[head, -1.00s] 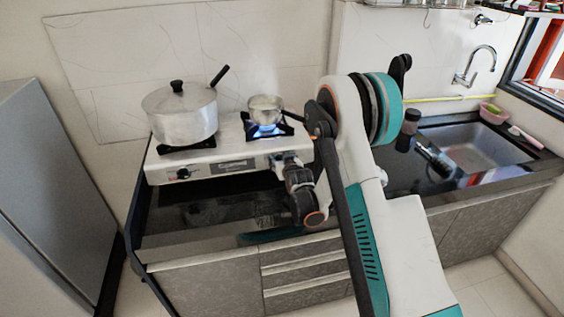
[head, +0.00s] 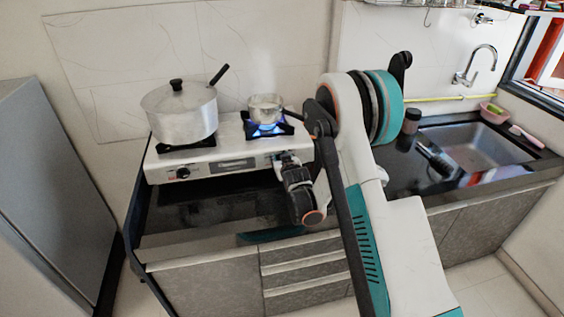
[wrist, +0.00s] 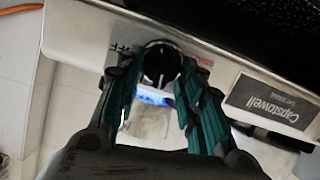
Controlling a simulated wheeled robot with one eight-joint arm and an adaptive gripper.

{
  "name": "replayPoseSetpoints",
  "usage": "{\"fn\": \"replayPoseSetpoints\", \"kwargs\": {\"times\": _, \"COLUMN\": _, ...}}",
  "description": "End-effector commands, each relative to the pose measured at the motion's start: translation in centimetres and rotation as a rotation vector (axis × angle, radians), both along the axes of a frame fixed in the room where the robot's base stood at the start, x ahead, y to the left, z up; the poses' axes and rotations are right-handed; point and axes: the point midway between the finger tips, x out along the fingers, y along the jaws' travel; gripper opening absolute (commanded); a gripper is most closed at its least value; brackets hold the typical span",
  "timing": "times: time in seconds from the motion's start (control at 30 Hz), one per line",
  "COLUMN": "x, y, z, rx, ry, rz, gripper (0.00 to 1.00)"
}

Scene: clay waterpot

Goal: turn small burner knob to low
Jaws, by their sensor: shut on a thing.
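The small burner knob (wrist: 158,65) is a dark round knob on the stove's front panel, in the wrist view. My gripper (wrist: 156,78) is shut on it, with one finger on each side. In the head view my gripper (head: 283,160) is at the right end of the stove's front panel, and my wrist hides the knob. The small burner (head: 269,129) has a blue flame under a small pot (head: 265,107). The knob's exact setting cannot be read.
The white stove (head: 223,150) stands on a dark counter (head: 215,208). A large lidded pot (head: 181,113) sits on its left burner, above another knob (head: 183,173). A sink (head: 487,148) is at the right. A grey cabinet (head: 55,200) stands at the left.

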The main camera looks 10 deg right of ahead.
Motion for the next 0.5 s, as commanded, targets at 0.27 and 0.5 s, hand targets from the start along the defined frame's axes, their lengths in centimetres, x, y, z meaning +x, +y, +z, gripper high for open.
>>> {"fn": "replayPoseSetpoints", "kwargs": {"times": 0.27, "x": 0.0, "y": 0.41, "z": -0.34, "rx": -0.236, "ry": -0.002, "rz": 0.052, "gripper": 0.12}}
{"fn": "replayPoseSetpoints", "kwargs": {"times": 0.5, "x": 0.0, "y": 0.67, "z": -0.5, "rx": -0.459, "ry": -0.002, "rz": 0.099, "gripper": 0.12}}
